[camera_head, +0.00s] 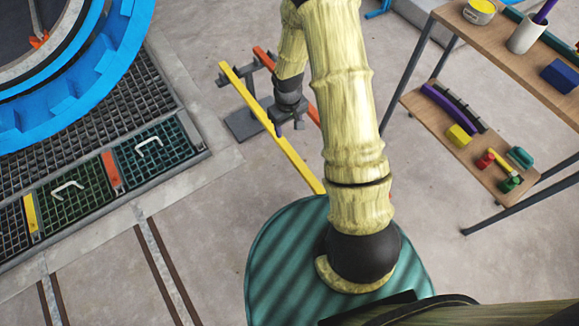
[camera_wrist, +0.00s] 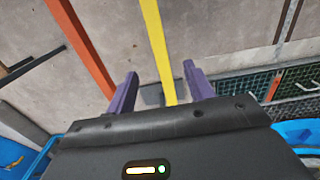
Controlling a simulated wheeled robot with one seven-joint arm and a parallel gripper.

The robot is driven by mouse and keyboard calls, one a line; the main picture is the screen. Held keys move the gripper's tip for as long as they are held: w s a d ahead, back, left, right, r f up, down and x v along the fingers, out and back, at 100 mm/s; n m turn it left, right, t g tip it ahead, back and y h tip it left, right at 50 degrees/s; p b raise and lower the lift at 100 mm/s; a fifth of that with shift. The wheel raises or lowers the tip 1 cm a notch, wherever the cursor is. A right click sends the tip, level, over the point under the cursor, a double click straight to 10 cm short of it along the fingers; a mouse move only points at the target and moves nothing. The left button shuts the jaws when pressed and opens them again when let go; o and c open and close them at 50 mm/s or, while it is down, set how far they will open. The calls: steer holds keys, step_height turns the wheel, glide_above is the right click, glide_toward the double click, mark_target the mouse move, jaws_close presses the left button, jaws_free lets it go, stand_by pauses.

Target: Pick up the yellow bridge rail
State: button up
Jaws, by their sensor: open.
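The yellow bridge rail (camera_head: 265,120) is a long, thin bar resting on a dark stand (camera_head: 243,124) in the head view, running from upper left down toward my base. My gripper (camera_head: 288,127) points down beside the rail's middle in that view, just to its right. In the wrist view, the yellow rail (camera_wrist: 155,35) runs between the two purple fingers of my gripper (camera_wrist: 161,72). The fingers are apart and hold nothing. How far the rail lies beyond the fingertips is hard to tell. My gripper's body hides the rail's near part in the wrist view.
An orange rail (camera_head: 265,60) lies parallel on the right, partly hidden by my arm; it also shows in the wrist view (camera_wrist: 80,45). A wooden shelf unit (camera_head: 420,112) with tools stands right. The blue-ringed autoclave (camera_head: 115,50) and floor grating (camera_head: 115,110) are left.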

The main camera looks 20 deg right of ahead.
mark_target(289, 149)
steer(key=shift+d+f, duration=0.1)
steer(key=shift+f, duration=0.15)
step_height(289, 149, down, 12)
steer(key=b, duration=0.3)
steer(key=shift+w+f+b, duration=0.1)
steer(key=shift+w+b, duration=0.05)
steer(key=shift+b, duration=0.25)
step_height(289, 149, down, 5)
steer(key=shift+w+f+b, duration=0.1)
steer(key=shift+w+b, duration=0.05)
steer(key=shift+b, duration=1.05)
steer(key=shift+d, duration=0.1)
jaws_close()
stand_by(0.7)
